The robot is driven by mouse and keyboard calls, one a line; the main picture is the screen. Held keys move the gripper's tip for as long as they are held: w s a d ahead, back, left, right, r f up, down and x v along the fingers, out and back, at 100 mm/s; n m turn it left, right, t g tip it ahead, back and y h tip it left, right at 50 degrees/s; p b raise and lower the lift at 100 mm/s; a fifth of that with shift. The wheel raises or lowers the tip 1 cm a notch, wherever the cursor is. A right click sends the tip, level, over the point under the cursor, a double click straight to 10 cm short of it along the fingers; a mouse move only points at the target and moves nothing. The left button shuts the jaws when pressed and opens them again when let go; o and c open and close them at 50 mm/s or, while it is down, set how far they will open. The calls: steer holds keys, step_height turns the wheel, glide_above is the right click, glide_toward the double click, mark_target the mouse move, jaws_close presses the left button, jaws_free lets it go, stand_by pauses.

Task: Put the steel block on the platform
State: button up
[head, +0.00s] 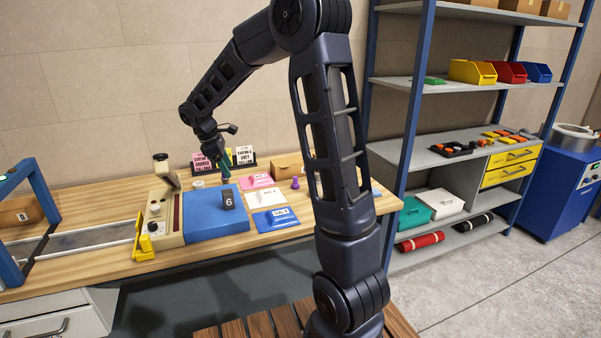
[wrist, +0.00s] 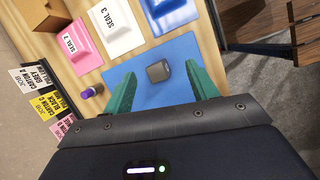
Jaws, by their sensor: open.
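A dark grey block marked 6 (head: 229,200), likely the steel block, stands on a blue slab (head: 205,228) on the wooden workbench. In the wrist view the block (wrist: 158,71) lies ahead of and roughly between my fingertips, on the blue surface (wrist: 170,95). My gripper (head: 226,172) is open and empty, with green fingers just above or behind the block. Its fingers are spread apart in the wrist view (wrist: 158,85). No contact with the block is visible. I cannot tell whether the blue slab is the platform.
A beige bench device (head: 163,232) with a yellow part stands directly left of the slab. Pink, white and blue seal packs (head: 266,199) and a purple-topped item (head: 295,183) lie to the right. Card signs stand behind. A blue-framed shelf (head: 440,85) is farther right.

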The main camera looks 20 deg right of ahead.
steer(key=s+d+r+m+t+y, duration=0.1)
steer(key=s+d+m, duration=0.4)
steer(key=s, duration=0.5)
steer(key=s+d+r+m+t+y, duration=0.1)
steer(key=s+d+r+m+t, duration=0.1)
steer(key=s+d+r+m, duration=0.2)
steer(key=s+d+r+m+t+y, duration=0.1)
steer(key=s+d+m, duration=0.5)
steer(key=s, duration=0.9)
steer(key=d+r+y, duration=0.1)
steer(key=d+r, duration=0.1)
steer(key=d, duration=0.1)
steer(key=shift+s+m, duration=0.3)
steer(key=shift+s, duration=0.1)
